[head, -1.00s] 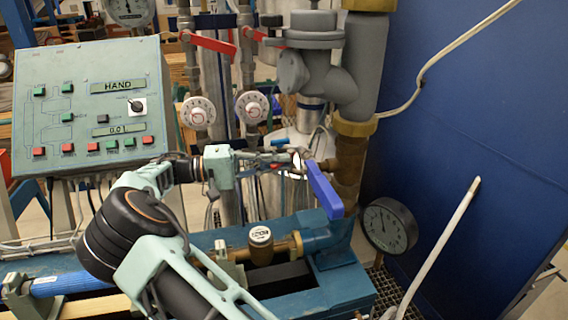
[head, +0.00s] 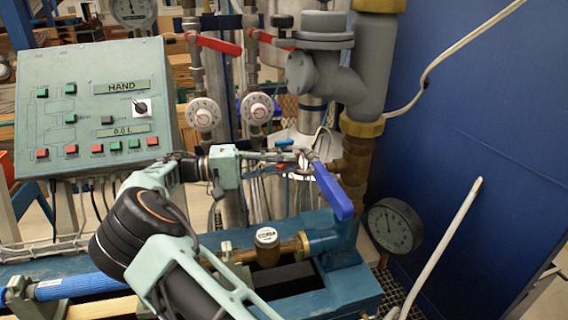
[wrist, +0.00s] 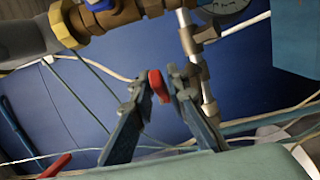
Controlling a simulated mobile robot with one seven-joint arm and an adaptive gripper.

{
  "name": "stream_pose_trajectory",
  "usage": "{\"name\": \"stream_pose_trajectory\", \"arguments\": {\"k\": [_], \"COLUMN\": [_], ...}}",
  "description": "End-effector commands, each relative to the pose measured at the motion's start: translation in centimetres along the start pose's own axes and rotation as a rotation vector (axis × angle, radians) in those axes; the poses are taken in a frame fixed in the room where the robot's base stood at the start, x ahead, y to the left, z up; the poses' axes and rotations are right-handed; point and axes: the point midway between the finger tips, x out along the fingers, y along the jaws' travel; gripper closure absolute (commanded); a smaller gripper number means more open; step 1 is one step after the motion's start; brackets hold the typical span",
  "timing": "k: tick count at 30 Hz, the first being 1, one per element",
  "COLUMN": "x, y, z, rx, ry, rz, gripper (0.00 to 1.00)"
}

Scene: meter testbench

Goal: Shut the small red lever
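The small red lever (wrist: 157,86) shows in the wrist view as a short red piece between the fingertips of my gripper (wrist: 160,84). One finger is on each side of it. The left fingertip is close against it, and a narrow gap seems to show at the right one. Whether either finger touches it is hard to tell. My gripper looks partly open. In the head view my gripper (head: 302,157) reaches right to the pipework, just above the blue lever (head: 332,189). The small red lever is too small and covered to make out clearly there.
Two larger red levers (head: 218,44) sit on the upright pipes above two white dials (head: 203,114). A grey control panel (head: 97,105) stands left. A thick grey pipe with brass (head: 362,128) rises right of my gripper, with a round gauge (head: 393,228) and blue wall (head: 470,120) beyond.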

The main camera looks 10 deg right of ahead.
Motion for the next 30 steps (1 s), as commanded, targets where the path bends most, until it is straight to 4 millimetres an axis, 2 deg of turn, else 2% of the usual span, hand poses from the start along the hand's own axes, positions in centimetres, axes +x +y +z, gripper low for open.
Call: {"name": "stream_pose_trajectory", "arguments": {"k": [11, 14, 24, 30], "x": [-0.5, -1.7, -7.4, -9.9], "y": [0.0, 0.0, -0.1, -0.1], "z": [-0.1, -0.1, -0.1, -0.1], "rx": [0.001, 0.000, 0.001, 0.001], "ry": [0.001, 0.002, 0.003, 0.002], "rz": [0.000, 0.000, 0.000, 0.000], "gripper": [0.84, 0.84, 0.84, 0.84]}}
